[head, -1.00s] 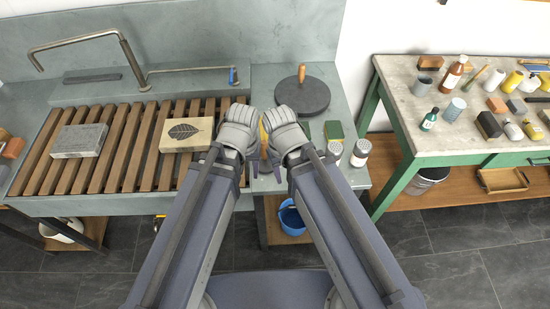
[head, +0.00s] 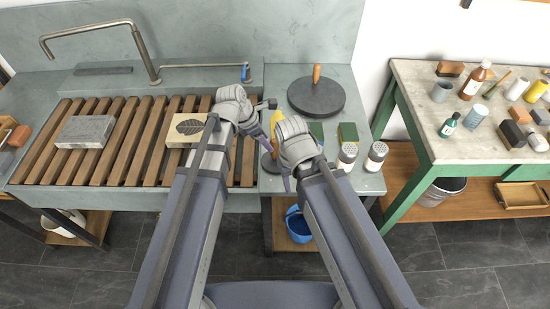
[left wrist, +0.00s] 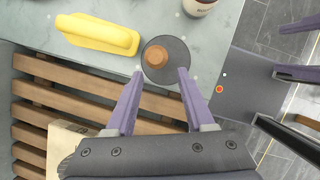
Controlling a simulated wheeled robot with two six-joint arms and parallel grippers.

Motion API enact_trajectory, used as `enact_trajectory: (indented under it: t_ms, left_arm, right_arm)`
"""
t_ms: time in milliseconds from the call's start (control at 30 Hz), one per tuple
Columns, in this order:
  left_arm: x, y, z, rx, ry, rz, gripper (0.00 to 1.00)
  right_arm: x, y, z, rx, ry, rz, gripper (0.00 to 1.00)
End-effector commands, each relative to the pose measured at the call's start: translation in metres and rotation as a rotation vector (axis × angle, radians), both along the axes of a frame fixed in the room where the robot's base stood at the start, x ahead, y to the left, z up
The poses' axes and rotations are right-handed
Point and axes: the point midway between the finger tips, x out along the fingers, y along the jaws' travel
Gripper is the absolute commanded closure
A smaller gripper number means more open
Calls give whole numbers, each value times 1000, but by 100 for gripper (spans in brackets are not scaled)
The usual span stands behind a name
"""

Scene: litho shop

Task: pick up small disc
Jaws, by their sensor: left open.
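The small disc (left wrist: 155,72) is dark grey and round, with a brown wooden knob (left wrist: 157,55) on top. It lies flat on the grey stone top. In the left wrist view it is at and just beyond the fingertips of my left gripper (left wrist: 160,72), which is open, with one finger toward each side of the disc. In the head view the small disc (head: 268,166) is partly hidden by my left gripper (head: 264,145). My right gripper (head: 288,178) is close beside it on the right. Its fingers look apart and empty at the right of the left wrist view.
A larger dark disc (head: 330,96) with a wooden handle stands behind. Two shaker jars (head: 376,156) and green-topped blocks (head: 347,133) are to the right. Wooden slats (head: 90,172) cover the sink on the left.

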Motion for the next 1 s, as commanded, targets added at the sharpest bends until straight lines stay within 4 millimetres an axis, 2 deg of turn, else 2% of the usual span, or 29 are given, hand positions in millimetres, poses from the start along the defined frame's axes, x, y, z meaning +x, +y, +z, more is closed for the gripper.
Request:
enact_trajectory:
  t_ms: [167,400,667,1000]
  left_arm:
    - [1,-2,-5,0,0,1,46]
    - [4,-9,-26,0,0,-1,46]
    - [5,-11,-29,0,0,-1,46]
    - [14,-24,-67,1,0,-3,46]
  right_arm:
    - [0,0,-5,0,0,0,52]
    - [0,0,-26,0,0,0,52]
    - [0,0,-29,0,0,0,52]
    - [0,0,-67,0,0,0,52]
